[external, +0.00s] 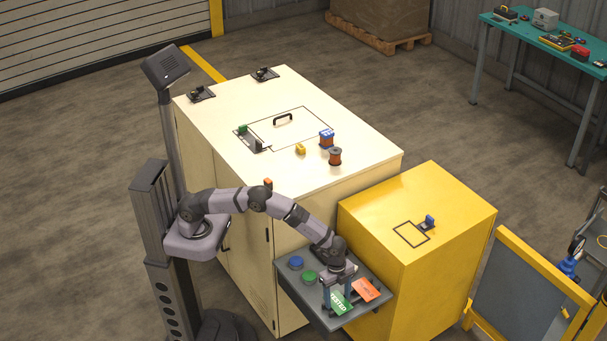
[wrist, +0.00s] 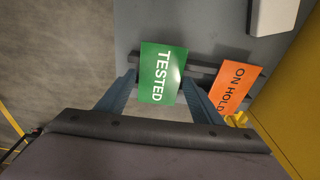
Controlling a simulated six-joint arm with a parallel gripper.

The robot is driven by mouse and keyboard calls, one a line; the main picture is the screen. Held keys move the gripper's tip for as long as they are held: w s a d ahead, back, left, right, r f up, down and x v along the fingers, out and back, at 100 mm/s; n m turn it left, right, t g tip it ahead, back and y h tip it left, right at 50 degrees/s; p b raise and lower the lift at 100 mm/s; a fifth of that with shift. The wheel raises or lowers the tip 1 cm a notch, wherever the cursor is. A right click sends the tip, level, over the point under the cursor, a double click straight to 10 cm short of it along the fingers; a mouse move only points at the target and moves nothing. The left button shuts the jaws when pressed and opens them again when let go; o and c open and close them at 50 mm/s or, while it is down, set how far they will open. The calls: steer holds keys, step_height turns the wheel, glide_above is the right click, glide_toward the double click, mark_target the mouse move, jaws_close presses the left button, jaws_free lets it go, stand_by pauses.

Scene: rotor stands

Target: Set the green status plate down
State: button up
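The green status plate (wrist: 160,75), lettered TESTED, is between the two fingers of my gripper (wrist: 161,80) in the wrist view. One fingertip is at each side edge of the plate. I cannot tell whether they press on it or stand just clear. In the external view the green plate (external: 340,303) is at the front of the grey side tray (external: 318,318), below my gripper (external: 337,291). I cannot tell whether it rests on the rack or is lifted a little. The orange ON HOLD plate (wrist: 236,86) leans on the dark rack bar (wrist: 205,69), right of my gripper.
A blue button (external: 296,262) and a green button (external: 309,277) are on the tray. The yellow cabinet (external: 455,205) stands to the right, with a black outlined square (external: 411,234) and a small blue-and-grey device (external: 428,222) on top. The cream cabinet (external: 250,95) holds several small parts.

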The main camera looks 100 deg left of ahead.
mark_target(337, 302)
steer(key=c, duration=0.7)
steer(key=shift+r, duration=0.1)
step_height(337, 302, up, 10)
steer(key=b, duration=0.1)
